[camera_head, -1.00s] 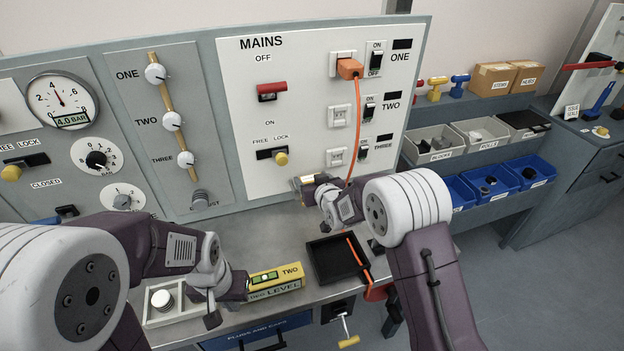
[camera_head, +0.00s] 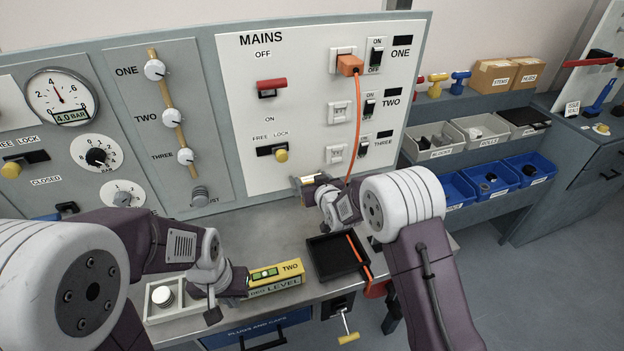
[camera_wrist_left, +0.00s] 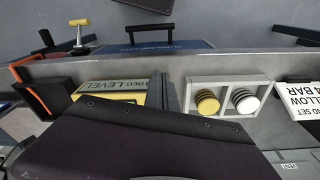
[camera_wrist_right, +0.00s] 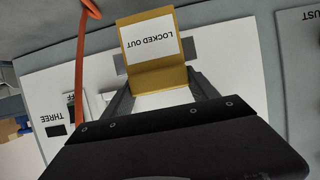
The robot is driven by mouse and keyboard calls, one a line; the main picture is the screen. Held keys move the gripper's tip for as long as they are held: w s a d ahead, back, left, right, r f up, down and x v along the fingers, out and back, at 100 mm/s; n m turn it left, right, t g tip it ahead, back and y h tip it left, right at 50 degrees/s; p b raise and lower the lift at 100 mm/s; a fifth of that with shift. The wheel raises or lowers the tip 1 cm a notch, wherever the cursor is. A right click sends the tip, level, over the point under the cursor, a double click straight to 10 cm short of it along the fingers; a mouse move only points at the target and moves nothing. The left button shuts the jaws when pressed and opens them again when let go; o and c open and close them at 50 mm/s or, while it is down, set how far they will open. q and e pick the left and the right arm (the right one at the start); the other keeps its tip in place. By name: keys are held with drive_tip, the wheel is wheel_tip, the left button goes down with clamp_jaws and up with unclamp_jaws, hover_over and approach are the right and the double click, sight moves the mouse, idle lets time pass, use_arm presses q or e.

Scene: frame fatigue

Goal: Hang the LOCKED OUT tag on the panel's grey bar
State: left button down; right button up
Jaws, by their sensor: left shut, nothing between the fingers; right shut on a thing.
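The yellow LOCKED OUT tag (camera_wrist_right: 152,50) with a white label is held at the fingertips of my right gripper (camera_wrist_right: 165,88), which is shut on it. In the head view only a small part of the tag (camera_head: 308,180) shows, close to the lower edge of the white MAINS panel (camera_head: 240,105). A grey bar (camera_wrist_right: 187,47) shows behind the tag in the right wrist view, partly hidden by it; whether they touch I cannot tell. My left gripper (camera_head: 240,280) is shut and empty, just left of the yellow level; its fingers (camera_wrist_left: 164,88) also show in the left wrist view.
An orange cable (camera_head: 354,130) hangs from socket ONE, close to my right gripper. The yellow level (camera_head: 277,277), a black tray (camera_head: 337,258) and a pale tray (camera_head: 180,308) with round caps stand on the bench. The FREE LOCK slide (camera_head: 272,151) is above the tag.

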drive_tip(key=shift+f, duration=0.25)
drive_tip(key=o, duration=1.2)
use_arm(q)
drive_tip(key=shift+f+b, duration=0.35)
use_arm(e)
drive_tip(key=v, duration=0.9)
drive_tip(key=shift+r, duration=0.15)
